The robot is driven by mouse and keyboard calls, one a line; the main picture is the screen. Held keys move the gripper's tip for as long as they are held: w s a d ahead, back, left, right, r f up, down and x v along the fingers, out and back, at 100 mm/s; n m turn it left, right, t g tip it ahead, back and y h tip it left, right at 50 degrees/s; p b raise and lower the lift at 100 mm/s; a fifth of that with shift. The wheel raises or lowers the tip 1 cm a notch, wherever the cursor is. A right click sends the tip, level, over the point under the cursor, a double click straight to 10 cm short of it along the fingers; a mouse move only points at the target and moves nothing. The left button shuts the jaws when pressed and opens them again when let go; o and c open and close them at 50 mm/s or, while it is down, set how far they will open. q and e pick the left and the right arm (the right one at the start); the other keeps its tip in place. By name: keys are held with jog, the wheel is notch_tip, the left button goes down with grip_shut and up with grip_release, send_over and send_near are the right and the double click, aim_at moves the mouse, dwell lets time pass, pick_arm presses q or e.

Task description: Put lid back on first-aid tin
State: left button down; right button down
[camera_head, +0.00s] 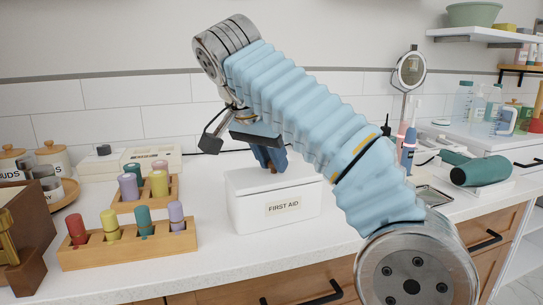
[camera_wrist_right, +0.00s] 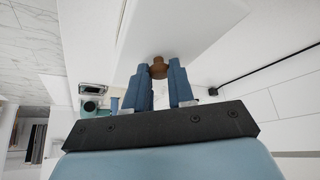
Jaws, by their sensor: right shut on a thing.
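The white first-aid tin (camera_head: 277,212), labelled FIRST AID, stands upright on the counter in the head view. Its white lid (camera_head: 240,180) lies over the top of the tin, roughly lined up with it; I cannot tell whether it is fully seated. In the wrist view the lid's brown knob (camera_wrist_right: 158,68) sits between the blue fingers, with the white lid surface (camera_wrist_right: 185,25) beyond. My right gripper (camera_head: 270,165) points down from above, shut on the knob, which the fingers mostly hide in the head view. My left gripper is not in view.
A wooden block with coloured pegs (camera_head: 130,247) stands left of the tin, with a smaller peg block (camera_head: 145,199) behind it. A green hair dryer (camera_head: 482,171) lies at the right. Tiled wall (camera_head: 110,125) is behind. Bare counter (camera_head: 215,265) lies in front.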

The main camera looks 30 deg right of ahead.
jog(key=shift+c, duration=2)
grip_release()
jog(key=shift+r, duration=0.15)
notch_tip(320, 180, up, 2)
jog(key=p, duration=0.2)
jog(key=shift+r+p, duration=0.15)
jog(key=shift+p, duration=0.2)
notch_tip(320, 180, up, 3)
jog(key=p, duration=0.2)
jog(key=shift+p, duration=0.3)
jog(key=shift+r+p, duration=0.55)
jog(key=shift+r, duration=0.15)
